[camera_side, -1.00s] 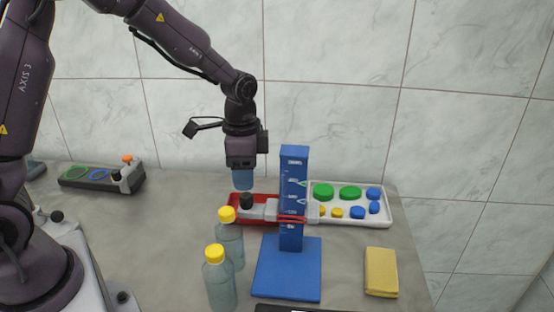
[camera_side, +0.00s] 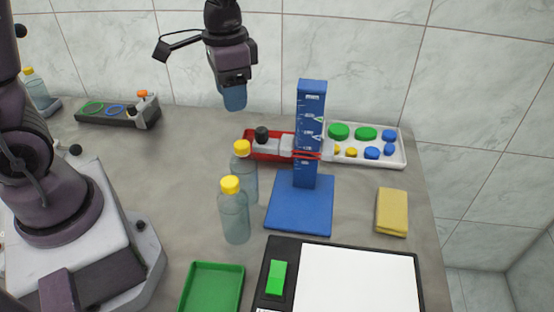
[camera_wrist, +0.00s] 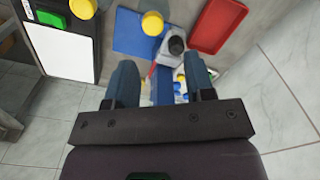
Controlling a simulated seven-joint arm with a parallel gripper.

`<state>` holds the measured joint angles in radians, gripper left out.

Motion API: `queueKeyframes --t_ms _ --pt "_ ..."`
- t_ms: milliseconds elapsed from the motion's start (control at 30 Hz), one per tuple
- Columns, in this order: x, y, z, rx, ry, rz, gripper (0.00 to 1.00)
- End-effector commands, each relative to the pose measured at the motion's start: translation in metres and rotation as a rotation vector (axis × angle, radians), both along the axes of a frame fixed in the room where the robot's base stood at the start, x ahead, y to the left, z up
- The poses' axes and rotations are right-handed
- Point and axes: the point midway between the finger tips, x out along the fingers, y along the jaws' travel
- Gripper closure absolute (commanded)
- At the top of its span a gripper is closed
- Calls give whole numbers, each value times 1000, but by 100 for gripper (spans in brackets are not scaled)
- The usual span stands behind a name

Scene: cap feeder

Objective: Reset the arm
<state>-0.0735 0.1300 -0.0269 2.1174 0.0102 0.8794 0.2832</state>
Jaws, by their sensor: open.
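My gripper (camera_side: 235,97) hangs in the air with its blue fingers pointing down, left of the blue feeder tower (camera_side: 311,120) and apart from everything on the table. In the wrist view its two blue fingers (camera_wrist: 159,72) are spread with nothing held between them. The tower stands on a blue base plate (camera_side: 300,215) and carries a grey side part with a black knob (camera_side: 262,134). A red tray (camera_side: 250,152) lies beside the tower, and its bare floor shows in the wrist view (camera_wrist: 218,22).
Two yellow-capped bottles (camera_side: 235,215) (camera_side: 245,175) stand left of the tower. A white tray (camera_side: 398,160) holds green, blue and yellow caps. The table's left middle is clear.

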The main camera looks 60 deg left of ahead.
Motion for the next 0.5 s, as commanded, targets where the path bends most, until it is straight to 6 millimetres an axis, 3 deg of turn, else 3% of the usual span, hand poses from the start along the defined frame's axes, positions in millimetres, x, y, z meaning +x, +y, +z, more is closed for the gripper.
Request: queueKeyframes --t_ms 200,500 --pt "-54 -7 48 -7 -142 169 51" --pt "-113 -14 85 -51 -368 254 51"
